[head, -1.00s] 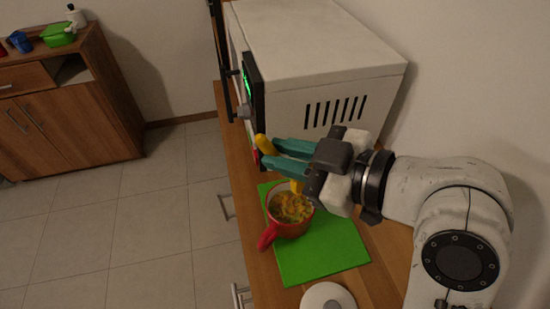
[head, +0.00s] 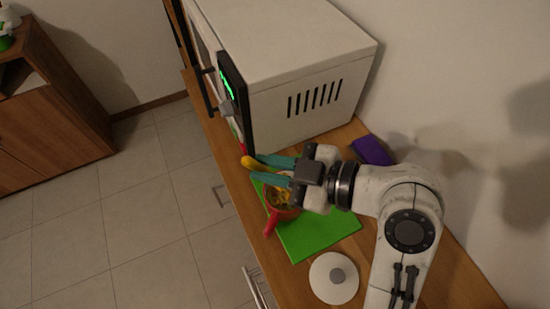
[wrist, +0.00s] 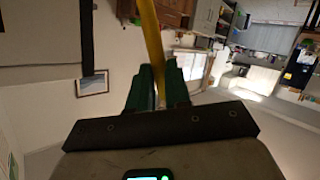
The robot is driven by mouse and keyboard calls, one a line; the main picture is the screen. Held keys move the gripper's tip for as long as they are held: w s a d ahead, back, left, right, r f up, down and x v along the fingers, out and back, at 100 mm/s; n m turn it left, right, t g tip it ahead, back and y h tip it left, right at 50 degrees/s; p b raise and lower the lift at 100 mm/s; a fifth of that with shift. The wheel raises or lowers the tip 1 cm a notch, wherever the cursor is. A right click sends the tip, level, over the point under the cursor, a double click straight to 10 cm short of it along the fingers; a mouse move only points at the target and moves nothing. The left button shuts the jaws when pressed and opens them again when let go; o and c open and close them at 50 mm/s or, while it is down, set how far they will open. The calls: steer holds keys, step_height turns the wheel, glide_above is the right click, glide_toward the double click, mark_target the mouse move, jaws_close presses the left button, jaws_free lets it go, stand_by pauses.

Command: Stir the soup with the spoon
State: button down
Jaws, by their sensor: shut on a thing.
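A red pot (head: 271,222) with a handle toward the lower left stands on a green board (head: 318,238) in the head view. Yellow-orange soup (head: 276,195) shows inside it. My gripper (head: 259,170), with teal fingers, is shut on the yellow spoon (head: 248,163) over the pot's far part. Only one end of the spoon shows past the fingers in the head view. My gripper hides its lower part, so I cannot tell whether it touches the soup. The wrist view shows the spoon (wrist: 150,35) between the green fingers (wrist: 158,88).
A white microwave (head: 290,50) stands on the wooden counter (head: 293,277), close behind the gripper. A white lid (head: 333,278) with a grey knob lies near the board. A purple object (head: 372,150) lies by the wall. A wooden cabinet (head: 50,115) stands across the tiled floor.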

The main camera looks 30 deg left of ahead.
mark_target(279, 189)
step_height(279, 189, down, 9)
steer(key=w+b, duration=0.1)
steer(key=b, duration=0.6)
steer(key=shift+w+d, duration=0.15)
steer(key=shift+d, duration=0.25)
